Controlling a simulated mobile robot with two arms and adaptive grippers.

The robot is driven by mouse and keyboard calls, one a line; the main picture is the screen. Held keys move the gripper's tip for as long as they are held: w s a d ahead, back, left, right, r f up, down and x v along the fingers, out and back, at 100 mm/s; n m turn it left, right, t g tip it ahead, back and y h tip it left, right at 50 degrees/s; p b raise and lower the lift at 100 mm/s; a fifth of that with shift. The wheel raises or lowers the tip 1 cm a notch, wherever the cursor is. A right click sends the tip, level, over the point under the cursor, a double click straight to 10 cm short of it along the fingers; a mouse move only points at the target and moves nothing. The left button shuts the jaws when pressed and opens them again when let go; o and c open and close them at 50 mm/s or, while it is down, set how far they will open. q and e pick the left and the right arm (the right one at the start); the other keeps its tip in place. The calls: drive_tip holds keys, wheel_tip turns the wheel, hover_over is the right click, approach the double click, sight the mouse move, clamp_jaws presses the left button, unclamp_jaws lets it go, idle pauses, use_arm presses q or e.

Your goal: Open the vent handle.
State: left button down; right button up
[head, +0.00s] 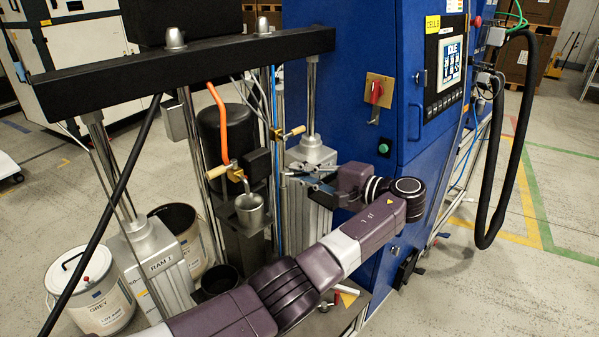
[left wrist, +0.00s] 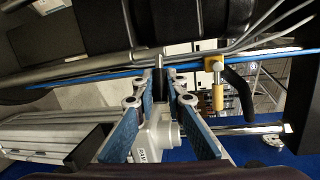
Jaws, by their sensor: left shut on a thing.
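My left gripper (head: 296,172) reaches in from the right side of the pump frame, its fingers pointing left toward the pump column. In the left wrist view my left gripper (left wrist: 160,86) has its blue-padded fingers shut on a small dark handle-like piece (left wrist: 160,84) on the end of a short metal stem. I take this to be the vent handle; the fingers hide most of it, so its angle is hard to tell. A brass valve (left wrist: 213,63) with a tan grip (left wrist: 217,96) is just right of the fingers, apart from them. My right gripper is not in view.
A brass valve with a tan grip (head: 218,171) hangs above a metal cup (head: 250,210). The blue cabinet (head: 350,60) stands close behind my arm. Pails (head: 95,300) stand at lower left. A black crossbeam (head: 180,65) spans above; hoses run near the column.

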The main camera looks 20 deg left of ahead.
use_arm(q)
drive_tip(key=c, duration=2)
unclamp_jaws()
drive_tip(key=shift+o, duration=0.2)
drive_tip(key=f+v, duration=0.1)
drive_tip(key=v, duration=0.6)
drive_tip(key=shift+d+r, duration=0.3)
drive_tip(key=shift+r, duration=0.15)
